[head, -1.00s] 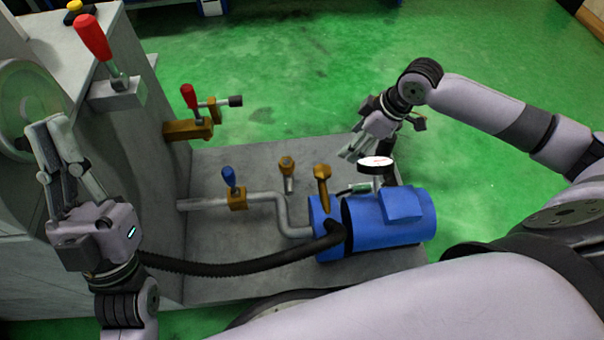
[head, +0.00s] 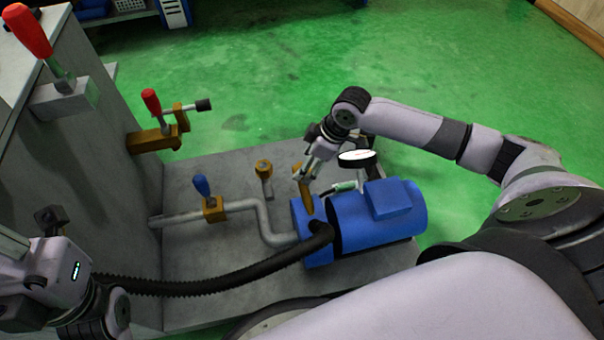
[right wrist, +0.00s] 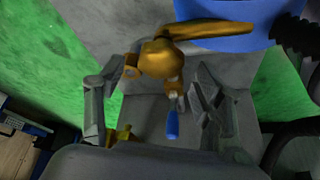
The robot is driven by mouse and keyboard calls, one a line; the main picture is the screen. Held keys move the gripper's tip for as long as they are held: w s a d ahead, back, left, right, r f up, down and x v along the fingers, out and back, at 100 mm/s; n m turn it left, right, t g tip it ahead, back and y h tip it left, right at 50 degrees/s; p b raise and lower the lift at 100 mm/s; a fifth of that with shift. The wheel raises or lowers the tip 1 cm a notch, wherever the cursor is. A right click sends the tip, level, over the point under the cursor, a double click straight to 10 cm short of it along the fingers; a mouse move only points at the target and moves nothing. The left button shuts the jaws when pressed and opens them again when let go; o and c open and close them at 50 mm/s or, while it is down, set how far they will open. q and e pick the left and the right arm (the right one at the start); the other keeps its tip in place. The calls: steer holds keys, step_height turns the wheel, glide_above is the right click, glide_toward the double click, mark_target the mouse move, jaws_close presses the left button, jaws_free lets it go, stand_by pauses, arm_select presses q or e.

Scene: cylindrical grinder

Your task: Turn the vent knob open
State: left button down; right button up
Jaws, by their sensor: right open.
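A brass knob on a tapering stem (head: 305,190), which looks like the vent knob, rises from the left end of the blue pump (head: 375,220). In the right wrist view its rounded head (right wrist: 160,60) is large and near. My right gripper (head: 308,170) is at the knob's top in the head view. Its fingers (right wrist: 157,110) are spread apart with the knob head ahead between them; contact cannot be told. My left gripper (head: 28,232) is at the left edge, partly cut off, far from the knob.
A brass-capped post (head: 264,170) and a blue-handled valve (head: 205,192) on a grey pipe stand left of the knob. A black hose (head: 210,283) crosses in front. A round gauge (head: 357,158) is close right of my right gripper. Red-handled levers (head: 150,101) project from the grey machine.

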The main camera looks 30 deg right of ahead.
steer(key=shift+b+x, duration=0.55)
steer(key=shift+x, duration=1.25)
steer(key=shift+c, duration=0.4)
steer(key=c, duration=1.1)
